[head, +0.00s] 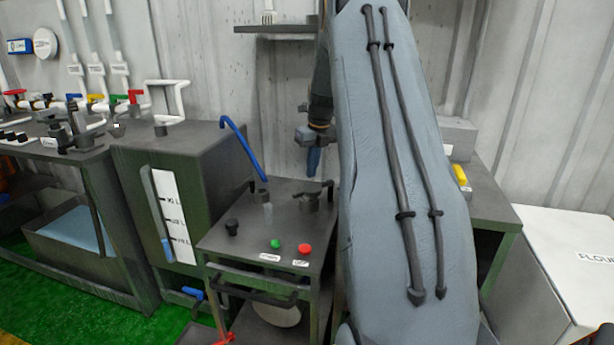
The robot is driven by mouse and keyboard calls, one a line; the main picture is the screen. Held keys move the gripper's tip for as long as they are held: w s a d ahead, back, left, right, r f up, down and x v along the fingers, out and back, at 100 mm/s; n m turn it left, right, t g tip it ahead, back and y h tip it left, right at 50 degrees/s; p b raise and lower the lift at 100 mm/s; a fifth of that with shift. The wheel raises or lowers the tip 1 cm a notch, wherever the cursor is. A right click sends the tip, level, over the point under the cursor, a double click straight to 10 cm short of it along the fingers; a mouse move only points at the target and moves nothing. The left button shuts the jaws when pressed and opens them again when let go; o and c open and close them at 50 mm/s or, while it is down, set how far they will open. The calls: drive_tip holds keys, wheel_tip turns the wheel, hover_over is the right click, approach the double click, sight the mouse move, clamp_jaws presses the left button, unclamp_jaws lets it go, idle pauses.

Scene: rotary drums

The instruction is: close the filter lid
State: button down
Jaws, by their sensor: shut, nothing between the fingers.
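My gripper (313,172) hangs fingers down above the back right of a dark metal stand (250,225). It is shut and empty, above a dark fitting (309,202) on the stand's top and apart from it as far as I can see. A long blue bar (241,148) slants from upper left down toward that cylinder. I cannot tell for certain which of these parts is the filter lid. My arm hides the area right of the stand.
A dark tank (185,160) with a level gauge is at left. A shelf (275,29) is on the wall above. A white box (560,260) is at right.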

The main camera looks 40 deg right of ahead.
sight(299, 193)
drive_tip(key=s+a+r+n+p, duration=0.1)
drive_tip(key=s+a+n+p, duration=0.1)
drive_tip(key=s+p, duration=0.35)
drive_tip(key=w+f+p, duration=0.3)
drive_tip(key=w+f, duration=0.4)
drive_tip(key=f, duration=0.2)
drive_tip(key=shift+f+t+p, duration=0.15)
drive_tip(key=shift+t+p, duration=0.2)
drive_tip(key=shift+t, duration=0.05)
drive_tip(key=shift+w+a, duration=0.1)
drive_tip(key=shift+w+a+f+b, duration=0.1)
drive_tip(key=shift+w+a+b, duration=0.05)
drive_tip(key=shift+w+b, duration=0.7)
drive_tip(key=shift+r, duration=0.2)
